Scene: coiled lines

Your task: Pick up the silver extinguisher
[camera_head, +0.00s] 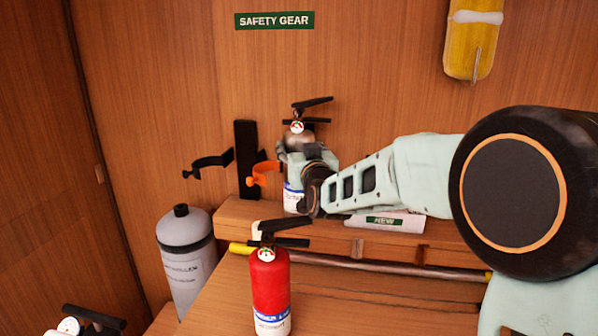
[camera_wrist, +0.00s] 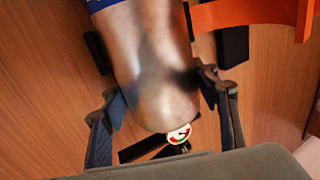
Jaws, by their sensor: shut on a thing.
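The silver extinguisher (camera_head: 300,137) is upright at the wooden wall, with a black handle and a round gauge on top and a blue-and-white label low down. My gripper (camera_head: 304,152) is shut on its upper body, coming in from the right. In the wrist view, my gripper's fingers (camera_wrist: 162,95) lie on either side of the shiny silver body (camera_wrist: 158,60), with the gauge (camera_wrist: 178,135) near the palm. My gripper and wrist hide part of the body in the head view. I cannot tell whether its base touches the shelf.
An orange clamp (camera_head: 264,173) and black bracket (camera_head: 245,160) are close on the left. A red extinguisher (camera_head: 270,285) stands in front, a grey cylinder (camera_head: 186,255) at left. A "NEW" box (camera_head: 395,220) lies on the ledge above a pole (camera_head: 390,268). A yellow object (camera_head: 470,50) hangs upper right.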

